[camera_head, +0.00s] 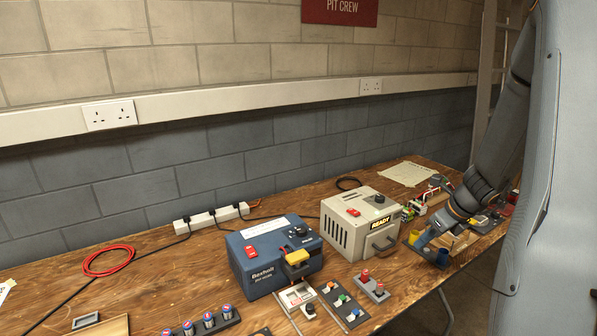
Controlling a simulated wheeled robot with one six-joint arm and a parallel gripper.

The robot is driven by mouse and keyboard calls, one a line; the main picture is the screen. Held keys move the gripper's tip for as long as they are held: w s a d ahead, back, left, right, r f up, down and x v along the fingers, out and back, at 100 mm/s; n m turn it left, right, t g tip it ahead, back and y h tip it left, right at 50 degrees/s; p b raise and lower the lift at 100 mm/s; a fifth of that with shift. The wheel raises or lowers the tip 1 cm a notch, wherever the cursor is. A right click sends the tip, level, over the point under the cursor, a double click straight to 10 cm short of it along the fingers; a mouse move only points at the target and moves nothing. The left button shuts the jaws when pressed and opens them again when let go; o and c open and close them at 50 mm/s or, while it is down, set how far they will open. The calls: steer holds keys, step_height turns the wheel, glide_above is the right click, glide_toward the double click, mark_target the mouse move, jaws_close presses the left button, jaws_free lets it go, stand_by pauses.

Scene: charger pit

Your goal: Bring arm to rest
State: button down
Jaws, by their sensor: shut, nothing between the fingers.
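My arm comes in from the right edge and reaches down and left over the far right part of the workbench (190,275). My gripper (430,248) is at its lower end, low over the bench and to the right of the cream charger box. It is shut with nothing held. It is small in this view and the exact gap to the bench surface is hard to tell. My arm hides part of the bench's right end.
A red cable coil (108,261) and a white power strip (212,217) lie left. A ladder (487,75) stands behind my arm.

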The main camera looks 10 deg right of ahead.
steer(key=s+a+r+n+g, duration=0.1)
steer(key=s+a+n, duration=0.4)
steer(key=a+n, duration=0.4)
steer(key=s+a+r+n+g+h, duration=0.1)
steer(key=s+a+r+n, duration=0.1)
steer(key=s+a+n, duration=0.3)
steer(key=s+a+r+n+g+h, duration=0.1)
steer(key=s+a+n, duration=0.5)
steer(key=a+n, duration=0.7)
steer(key=r+n, duration=0.1)
steer(key=n, duration=0.3)
steer(key=shift+a+n+g, duration=0.35)
steer(key=shift+n+g, duration=0.05)
